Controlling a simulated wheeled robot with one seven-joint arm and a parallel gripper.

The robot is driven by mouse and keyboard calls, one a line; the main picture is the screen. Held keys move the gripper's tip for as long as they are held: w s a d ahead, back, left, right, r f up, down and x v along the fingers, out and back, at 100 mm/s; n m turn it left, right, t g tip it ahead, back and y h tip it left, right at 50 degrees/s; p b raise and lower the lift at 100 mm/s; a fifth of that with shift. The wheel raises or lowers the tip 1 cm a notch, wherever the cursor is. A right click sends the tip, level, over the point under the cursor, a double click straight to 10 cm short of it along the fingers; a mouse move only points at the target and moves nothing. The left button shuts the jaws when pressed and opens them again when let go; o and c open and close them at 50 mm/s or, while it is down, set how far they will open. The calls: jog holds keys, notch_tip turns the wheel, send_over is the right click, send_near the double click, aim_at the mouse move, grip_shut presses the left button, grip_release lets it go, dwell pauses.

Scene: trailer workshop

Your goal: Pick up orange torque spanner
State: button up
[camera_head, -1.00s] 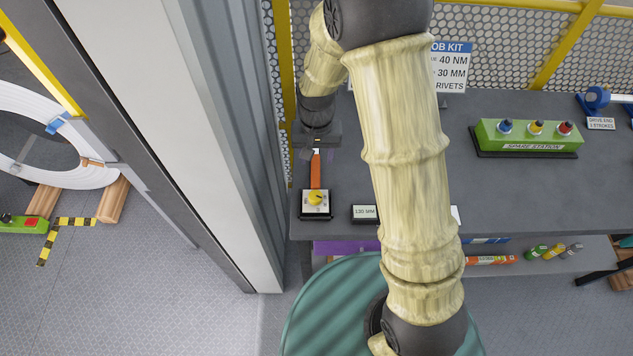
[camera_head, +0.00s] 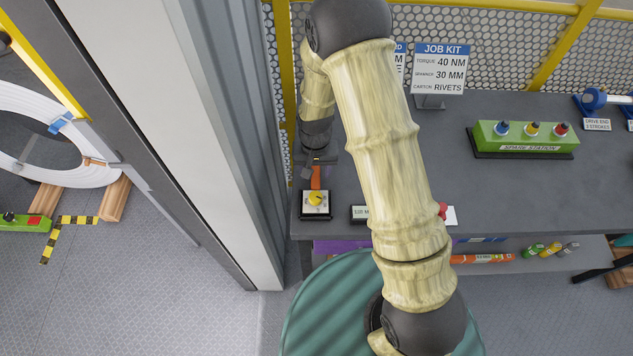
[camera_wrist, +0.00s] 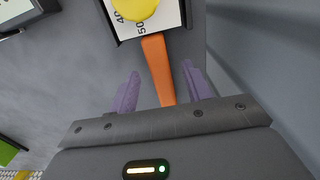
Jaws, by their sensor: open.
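The orange torque spanner (camera_head: 316,177) lies on the grey bench near its left end. Its orange handle (camera_wrist: 158,68) also shows in the wrist view, running from a white scale block with a yellow round knob (camera_wrist: 133,8) down between my fingers. The block and knob (camera_head: 316,199) face the bench's front edge in the head view. My gripper (camera_wrist: 160,88) is open, with one purple finger on each side of the handle and gaps on both sides. In the head view my gripper (camera_head: 319,168) is over the far part of the handle, which it partly hides.
A grey wall panel (camera_head: 215,130) stands close to the left of the bench. A small label (camera_head: 360,213) sits right of the spanner. A job kit sign (camera_head: 440,70) and a green spare station (camera_head: 525,138) stand farther right. Bare bench (camera_head: 470,180) lies between.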

aim_at(316, 175)
jog(key=shift+f, duration=0.8)
grip_shut()
jog(key=shift+r, duration=0.1)
notch_tip(316, 175, up, 10)
jog(key=b, duration=0.2)
dwell(0.6)
jog(key=c, duration=0.7)
grip_release()
grip_shut()
